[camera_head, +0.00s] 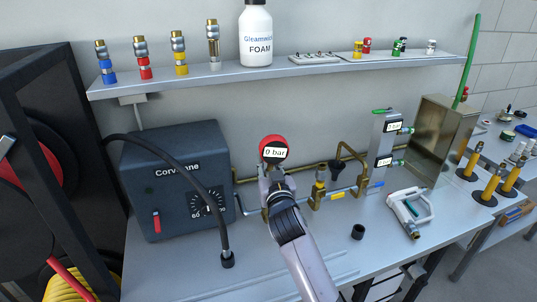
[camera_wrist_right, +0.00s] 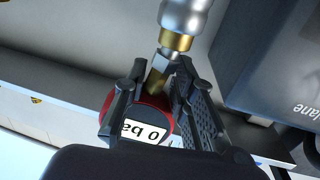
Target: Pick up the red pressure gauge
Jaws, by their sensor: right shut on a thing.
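The red pressure gauge (camera_head: 273,147) is in front of the back wall, between the dark Corvane box and the brass pipework. Its white face reads "0 bar". My right gripper (camera_head: 275,171) is shut on it from the front and below. In the right wrist view, the gauge (camera_wrist_right: 150,130) sits between the two black fingers of the gripper (camera_wrist_right: 158,85), its face upside down. A brass stem points away from it toward a silver and brass fitting (camera_wrist_right: 182,22). I cannot tell whether they are joined. My left gripper is not in view.
The Corvane box (camera_head: 170,180) stands at left on the workbench (camera_head: 180,272), with a black hose in front. A shelf (camera_head: 280,72) above holds couplings and a foam bottle (camera_head: 256,35).

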